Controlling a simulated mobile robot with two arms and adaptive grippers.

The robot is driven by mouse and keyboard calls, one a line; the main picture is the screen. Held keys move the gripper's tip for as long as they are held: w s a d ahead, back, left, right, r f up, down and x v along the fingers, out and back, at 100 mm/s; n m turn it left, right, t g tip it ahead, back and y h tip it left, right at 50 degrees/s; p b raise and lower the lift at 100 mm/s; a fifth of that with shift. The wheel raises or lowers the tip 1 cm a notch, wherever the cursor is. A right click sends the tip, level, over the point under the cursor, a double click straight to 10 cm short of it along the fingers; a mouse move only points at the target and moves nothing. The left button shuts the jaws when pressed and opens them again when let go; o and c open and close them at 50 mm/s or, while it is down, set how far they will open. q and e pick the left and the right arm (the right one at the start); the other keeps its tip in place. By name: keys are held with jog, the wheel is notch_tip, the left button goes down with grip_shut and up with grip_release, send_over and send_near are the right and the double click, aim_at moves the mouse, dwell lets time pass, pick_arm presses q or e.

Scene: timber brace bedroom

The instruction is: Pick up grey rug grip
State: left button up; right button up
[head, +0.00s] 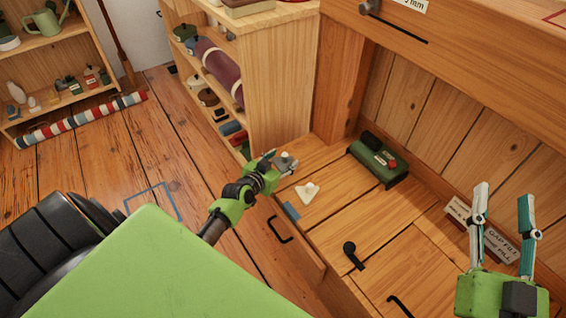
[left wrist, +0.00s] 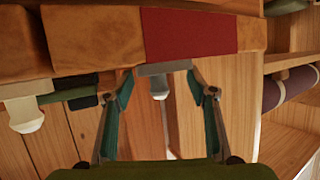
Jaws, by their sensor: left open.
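A small grey piece with a rounded knob, which looks like the grey rug grip (head: 286,160), is on the wooden bench top (head: 330,222) near its back left corner. In the left wrist view the grey grip (left wrist: 160,84) shows between my fingertips, its flat part just beyond them. My left gripper (head: 273,161) is open around or just short of it; I cannot tell if the fingers touch it. The left gripper's two teal fingers (left wrist: 164,82) stand apart in the wrist view. My right gripper (head: 503,194) is open and empty at the right, above the bench.
A similar white piece (head: 308,192) lies close by on the bench, with a blue-grey patch (head: 291,211) near the front edge. A green box (head: 378,160) stands at the back. A shelf (head: 275,75) with a purple roll (head: 220,73) rises behind.

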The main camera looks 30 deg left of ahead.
pick_arm(q)
jog(key=c, duration=1.2)
jog(key=shift+c, duration=0.3)
jog(key=shift+s+f, duration=0.1)
